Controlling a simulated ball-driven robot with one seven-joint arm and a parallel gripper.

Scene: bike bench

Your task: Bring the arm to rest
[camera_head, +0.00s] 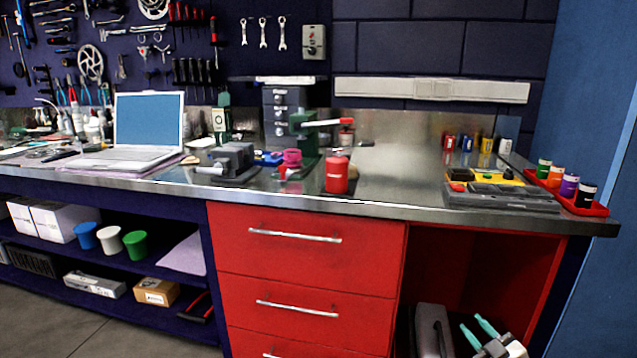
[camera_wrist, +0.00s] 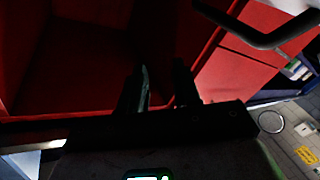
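My gripper (camera_head: 471,322) shows at the bottom right of the head view. It is low, in front of the open red bay under the right end of the bench, with its two teal fingers pointing up and left. In the wrist view my gripper (camera_wrist: 162,72) has two dark fingers standing apart with nothing seen between them. Red cabinet surfaces lie beyond them. The rest of my arm is mostly out of the head view.
Red drawers (camera_head: 305,255) with bar handles stand left of the bay. The steel bench top (camera_head: 395,195) carries a laptop (camera_head: 148,125), a vise (camera_head: 232,162), a red can (camera_head: 337,175) and a red tray (camera_head: 598,208) of bottles. A blue wall (camera_head: 590,80) stands at right.

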